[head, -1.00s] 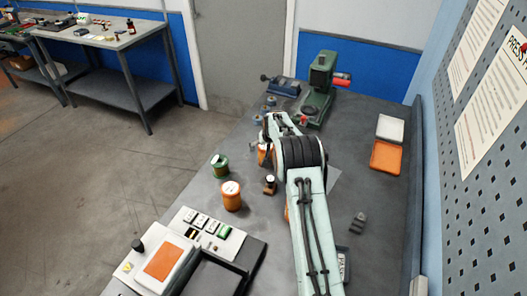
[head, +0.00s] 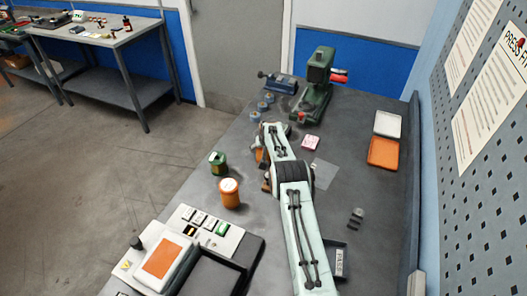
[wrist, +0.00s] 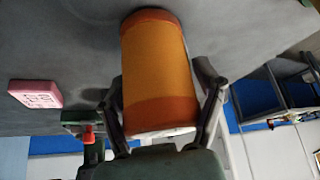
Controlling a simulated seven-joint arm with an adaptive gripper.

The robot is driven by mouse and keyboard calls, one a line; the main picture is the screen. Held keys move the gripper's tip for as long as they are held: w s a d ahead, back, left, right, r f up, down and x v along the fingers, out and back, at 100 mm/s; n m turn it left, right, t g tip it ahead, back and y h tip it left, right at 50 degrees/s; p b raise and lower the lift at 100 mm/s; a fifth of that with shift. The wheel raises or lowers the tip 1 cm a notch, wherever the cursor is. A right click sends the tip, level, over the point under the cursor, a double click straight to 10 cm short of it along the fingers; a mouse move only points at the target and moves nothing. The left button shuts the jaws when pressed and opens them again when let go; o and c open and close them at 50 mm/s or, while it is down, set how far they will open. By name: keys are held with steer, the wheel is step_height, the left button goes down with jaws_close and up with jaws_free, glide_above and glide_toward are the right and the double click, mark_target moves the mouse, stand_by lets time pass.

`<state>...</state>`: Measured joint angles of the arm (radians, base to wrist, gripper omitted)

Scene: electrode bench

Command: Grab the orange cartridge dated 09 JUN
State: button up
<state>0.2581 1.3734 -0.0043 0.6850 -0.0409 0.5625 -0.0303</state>
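In the wrist view an orange cartridge (wrist: 160,70) with darker orange bands stands between the two fingers of my gripper (wrist: 165,90). The fingers are spread to either side, with a visible gap at the right finger. No date can be read on the side facing me. In the head view my arm hides most of my gripper, and a bit of orange (head: 260,155) shows beside it. Another orange cartridge (head: 229,194) with a white top stands to the front left, its date too small to read. A green cartridge (head: 217,163) stands behind it.
A pink block (head: 311,142) lies right of my arm, before a green press (head: 314,90). An orange tray (head: 384,151) and a white tray (head: 387,124) lie at the right. A console (head: 165,258) stands front left. The bench's right middle is mostly clear.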

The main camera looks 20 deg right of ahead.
steer(key=c, duration=0.6)
steer(key=shift+o, duration=0.2)
steer(key=shift+r, duration=0.1)
